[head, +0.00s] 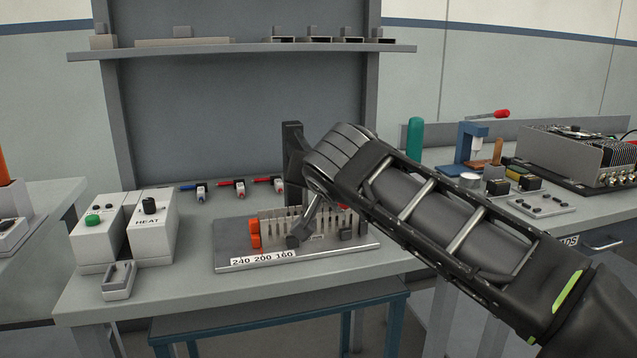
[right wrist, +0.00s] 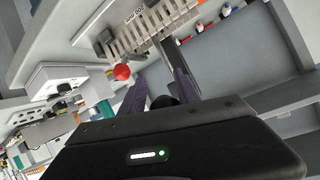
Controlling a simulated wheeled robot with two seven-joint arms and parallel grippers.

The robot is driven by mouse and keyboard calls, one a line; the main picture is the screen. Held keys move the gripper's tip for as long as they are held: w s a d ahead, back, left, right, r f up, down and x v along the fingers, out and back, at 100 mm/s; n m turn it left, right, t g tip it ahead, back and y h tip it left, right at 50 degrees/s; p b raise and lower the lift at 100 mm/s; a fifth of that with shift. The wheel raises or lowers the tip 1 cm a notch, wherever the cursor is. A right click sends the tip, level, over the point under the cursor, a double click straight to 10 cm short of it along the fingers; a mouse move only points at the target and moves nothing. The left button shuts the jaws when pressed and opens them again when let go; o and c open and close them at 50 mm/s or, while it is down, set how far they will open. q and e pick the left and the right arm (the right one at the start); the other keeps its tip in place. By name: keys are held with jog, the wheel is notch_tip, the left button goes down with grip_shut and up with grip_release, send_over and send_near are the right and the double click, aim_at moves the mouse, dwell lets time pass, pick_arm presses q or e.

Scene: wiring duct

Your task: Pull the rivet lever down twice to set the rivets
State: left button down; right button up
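A wiring duct (head: 275,222) with comb-like slotted sides lies on a flat grey plate marked 240 200 160 on the bench; it also shows in the right wrist view (right wrist: 150,32). A dark upright post (head: 292,140) stands behind it. A red ball knob (right wrist: 122,72) shows beside the duct in the right wrist view; I cannot tell for certain that it is the rivet lever's end. My right gripper (right wrist: 163,80) has its two fingers apart, with the knob just outside the left finger. In the head view my right arm hides part of the duct and post. My left gripper is not in view.
A HEAT control box (head: 153,230) and a box with a green button (head: 95,235) stand on the left. Red and blue tools (head: 238,188) lie behind the duct. A blue press with a red handle (head: 487,115) stands on the right. A shelf (head: 245,47) spans the back.

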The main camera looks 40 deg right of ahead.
jog(key=shift+o, duration=1.4)
jog(key=v, duration=0.7)
jog(key=shift+s+a+p, duration=0.2)
jog(key=shift+s+p, duration=0.1)
jog(key=shift+p, duration=0.1)
jog(key=shift+r, duration=0.1)
